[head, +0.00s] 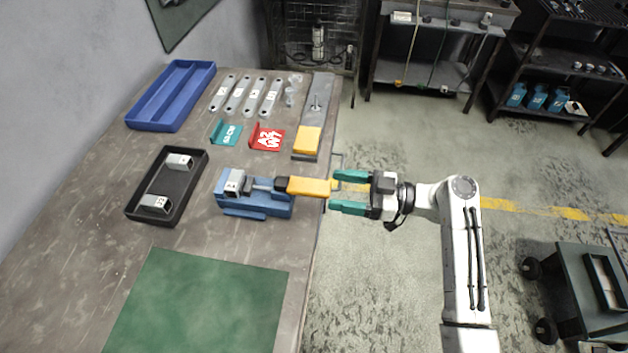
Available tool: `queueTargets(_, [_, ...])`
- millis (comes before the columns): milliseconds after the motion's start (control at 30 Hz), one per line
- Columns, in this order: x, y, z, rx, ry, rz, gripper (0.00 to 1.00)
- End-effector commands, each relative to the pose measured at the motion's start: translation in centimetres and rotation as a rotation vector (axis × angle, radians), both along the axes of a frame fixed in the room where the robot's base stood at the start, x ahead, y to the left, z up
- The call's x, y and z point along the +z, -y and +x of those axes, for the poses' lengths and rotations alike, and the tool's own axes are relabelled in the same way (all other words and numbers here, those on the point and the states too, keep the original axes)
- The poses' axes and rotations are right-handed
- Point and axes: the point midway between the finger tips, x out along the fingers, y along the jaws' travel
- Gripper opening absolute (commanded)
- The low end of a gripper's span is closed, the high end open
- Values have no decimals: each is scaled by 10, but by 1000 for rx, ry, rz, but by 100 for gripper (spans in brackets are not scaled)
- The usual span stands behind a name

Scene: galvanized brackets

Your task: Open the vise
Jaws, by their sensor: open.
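The blue vise (255,204) sits near the right edge of the workbench. A galvanized bracket with a white label (234,182) is in its jaws. A bar with a yellow-orange handle (311,187) sticks out from the vise to the right, past the bench edge. My gripper (352,192) has teal fingers and is open. Its fingers point left, one above and one below the level of the handle's right end in the picture. I cannot tell whether the fingers touch the handle. The contact between vise jaws and bracket is too small to judge.
A black tray (132,212) with two labelled brackets lies left of the vise. A blue tray (140,118), several labelled flat bars, teal (226,132) and red (267,137) pieces and a yellow-ended tool (308,138) lie behind. A green mat (200,305) lies in front.

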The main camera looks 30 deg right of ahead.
Motion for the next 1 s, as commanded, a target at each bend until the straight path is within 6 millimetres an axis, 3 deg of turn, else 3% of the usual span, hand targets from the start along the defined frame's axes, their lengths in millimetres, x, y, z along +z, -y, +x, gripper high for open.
queueTargets(300, [2,-42,31,2,1,-2,70])
queueTargets(767, [0,-52,38,1,1,-2,70])
queueTargets(1000, [0,-52,38,1,2,-3,49])
